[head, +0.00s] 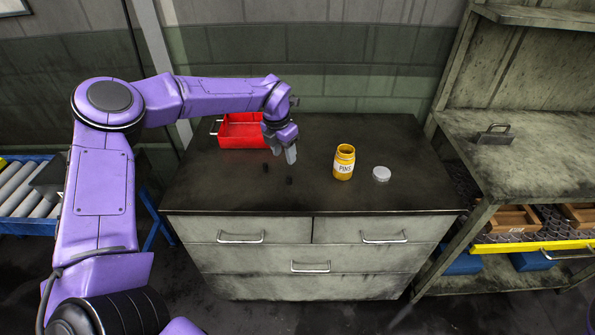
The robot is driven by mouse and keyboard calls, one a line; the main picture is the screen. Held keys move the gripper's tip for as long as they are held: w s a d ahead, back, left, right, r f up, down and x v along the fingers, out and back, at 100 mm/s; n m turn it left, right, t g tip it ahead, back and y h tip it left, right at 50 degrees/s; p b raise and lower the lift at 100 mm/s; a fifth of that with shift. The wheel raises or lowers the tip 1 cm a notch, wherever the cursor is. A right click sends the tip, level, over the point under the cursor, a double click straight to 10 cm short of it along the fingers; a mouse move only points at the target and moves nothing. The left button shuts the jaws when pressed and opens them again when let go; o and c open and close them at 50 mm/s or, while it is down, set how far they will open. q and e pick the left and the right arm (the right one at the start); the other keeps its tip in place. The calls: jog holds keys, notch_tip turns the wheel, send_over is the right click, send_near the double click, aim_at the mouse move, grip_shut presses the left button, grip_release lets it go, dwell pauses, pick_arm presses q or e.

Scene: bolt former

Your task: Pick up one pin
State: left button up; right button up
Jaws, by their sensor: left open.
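A yellow jar (344,164) with a white label reading PINS stands upright and open on the dark tabletop. Its contents are too small to make out. Two small dark pieces lie on the tabletop, one at the left (265,168) and one nearer the front (289,181). I cannot tell whether they are pins. My left gripper (290,155) is open, pointing down above the table, left of the jar and apart from it, close behind the dark pieces. No thing shows between its fingers. My right gripper is not in view.
A round whitish lid (381,174) lies right of the jar. A red bin (240,134) stands behind and left of my left gripper. The drawer cabinet's dark top (400,140) has free room at the right. A metal shelf unit (535,135) stands to the right.

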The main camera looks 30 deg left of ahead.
aim_at(289, 177)
pick_arm(q)
notch_tip(289, 177, down, 4)
jog(key=shift+s+d+r+p, duration=0.1)
jog(key=shift+d+r+p, duration=0.05)
jog(key=shift+p, duration=0.4)
jog(key=shift+s+f, duration=0.1)
jog(key=shift+f, duration=0.25)
jog(key=f+p, duration=0.1)
jog(key=f, duration=0.2)
jog(key=w+f+p, duration=0.1)
jog(key=shift+d+f+p, duration=0.25)
jog(key=shift+d+p, duration=0.05)
jog(key=shift+f, duration=0.5)
grip_shut()
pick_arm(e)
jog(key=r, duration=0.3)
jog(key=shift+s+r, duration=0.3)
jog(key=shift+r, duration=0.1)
